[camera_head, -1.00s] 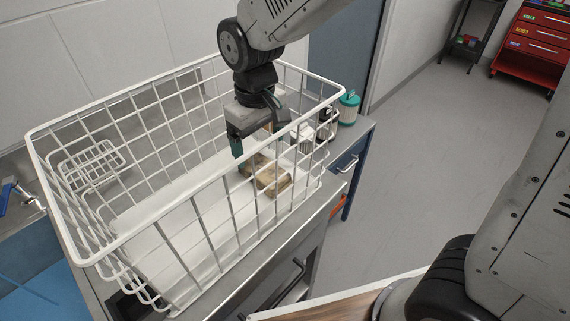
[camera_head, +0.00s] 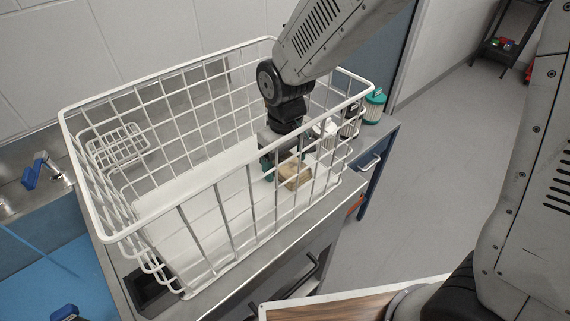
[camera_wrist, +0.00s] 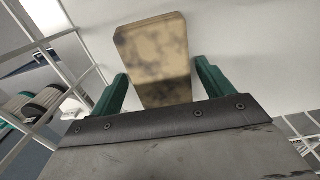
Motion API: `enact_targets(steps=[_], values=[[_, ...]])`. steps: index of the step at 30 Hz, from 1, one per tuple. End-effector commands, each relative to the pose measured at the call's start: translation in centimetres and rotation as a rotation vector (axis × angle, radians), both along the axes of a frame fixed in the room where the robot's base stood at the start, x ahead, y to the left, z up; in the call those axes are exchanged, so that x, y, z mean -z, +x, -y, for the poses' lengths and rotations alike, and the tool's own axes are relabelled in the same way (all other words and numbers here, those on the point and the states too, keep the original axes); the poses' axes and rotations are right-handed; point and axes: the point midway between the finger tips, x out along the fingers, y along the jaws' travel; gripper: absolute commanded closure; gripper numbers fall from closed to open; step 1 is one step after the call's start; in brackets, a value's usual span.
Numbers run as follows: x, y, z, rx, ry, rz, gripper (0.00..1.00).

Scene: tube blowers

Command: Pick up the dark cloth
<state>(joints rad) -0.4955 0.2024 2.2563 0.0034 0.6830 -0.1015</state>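I cannot make out a dark cloth in these views. A tan block with dark smudges (camera_head: 294,173) lies on the white floor of a wire basket (camera_head: 163,210). My gripper (camera_head: 282,166) is down inside the basket, close at the block. In the wrist view the block (camera_wrist: 158,58) shows between and beyond the two green fingers of my gripper (camera_wrist: 160,84). The fingers are apart, with a gap on each side of the block. Whether they reach around it in depth is hard to tell.
The basket's wire walls surround my gripper. A green-lidded jar (camera_head: 374,105) stands outside its right end on the counter. A small wire rack (camera_head: 118,146) is at the basket's left. A blue-handled tap (camera_head: 40,172) is farther left. Open floor (camera_head: 440,150) lies to the right.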

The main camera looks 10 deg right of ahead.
Motion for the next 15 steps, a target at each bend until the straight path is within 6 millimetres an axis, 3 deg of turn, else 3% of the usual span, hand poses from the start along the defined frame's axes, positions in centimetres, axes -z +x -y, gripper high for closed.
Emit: enact_targets(steps=[1,4,15], values=[[-0.01,0.01,-0.01,0.0,0.0,0.0,0.35],[-0.02,0.01,-0.01,0.0,0.0,0.0,0.61],[-0.31,0.03,-0.02,0.0,0.001,0.001,0.61]])
